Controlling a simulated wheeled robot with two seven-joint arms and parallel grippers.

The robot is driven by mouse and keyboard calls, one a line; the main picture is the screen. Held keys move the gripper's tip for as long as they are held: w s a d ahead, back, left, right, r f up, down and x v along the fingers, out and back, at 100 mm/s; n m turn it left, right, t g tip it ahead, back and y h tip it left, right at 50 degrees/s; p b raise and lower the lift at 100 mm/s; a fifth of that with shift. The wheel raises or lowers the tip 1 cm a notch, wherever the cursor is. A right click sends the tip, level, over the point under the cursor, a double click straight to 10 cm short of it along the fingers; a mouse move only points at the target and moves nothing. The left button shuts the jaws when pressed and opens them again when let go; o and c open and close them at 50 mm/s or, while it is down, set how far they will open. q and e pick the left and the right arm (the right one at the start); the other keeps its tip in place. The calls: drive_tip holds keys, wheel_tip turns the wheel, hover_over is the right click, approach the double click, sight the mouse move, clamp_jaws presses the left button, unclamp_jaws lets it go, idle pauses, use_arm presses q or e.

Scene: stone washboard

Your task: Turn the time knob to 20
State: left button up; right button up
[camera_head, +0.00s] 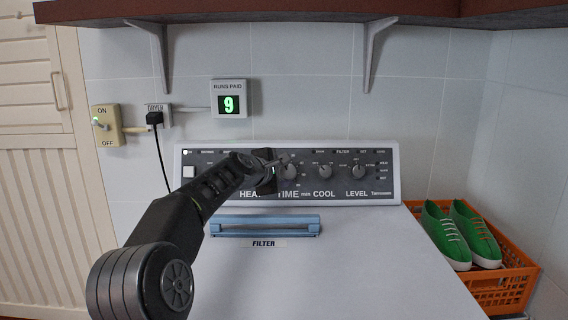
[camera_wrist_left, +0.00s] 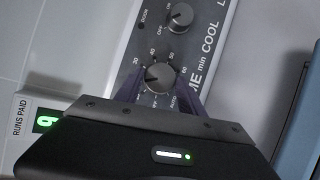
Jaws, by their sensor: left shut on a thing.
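The TIME knob (camera_head: 291,173) is a round grey dial on the dryer's control panel (camera_head: 385,190). It also shows in the left wrist view (camera_wrist_left: 159,76), with numbers 30 to 60 and AUTO legible around it. A pale mark on its face seems to lie toward the left there, but I cannot tell its exact setting. My left gripper (camera_head: 284,161) reaches the knob from the left. Its dark fingers (camera_wrist_left: 159,90) are shut on the knob, one at each side, and cover part of the dial's scale. My right gripper is not in view.
The COOL knob (camera_head: 324,171) and LEVEL knob (camera_head: 358,171) stand close to the right. My left arm hides the HEAT knob's area. A blue filter handle (camera_head: 265,226) lies below the panel. An orange crate (camera_head: 505,292) with green shoes (camera_head: 447,235) stands at right. A shelf (camera_head: 270,12) overhangs above.

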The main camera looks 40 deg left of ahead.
use_arm(q)
drive_tip(key=shift+m+p, duration=0.75)
drive_tip(key=shift+m, duration=0.05)
drive_tip(key=o, duration=1.4)
drive_tip(key=shift+c, duration=0.2)
drive_tip(key=shift+r, duration=0.1)
drive_tip(key=v, duration=0.7)
drive_tip(key=shift+s+r+b, duration=0.25)
drive_tip(key=shift+b, duration=0.1)
drive_tip(key=shift+r, duration=0.1)
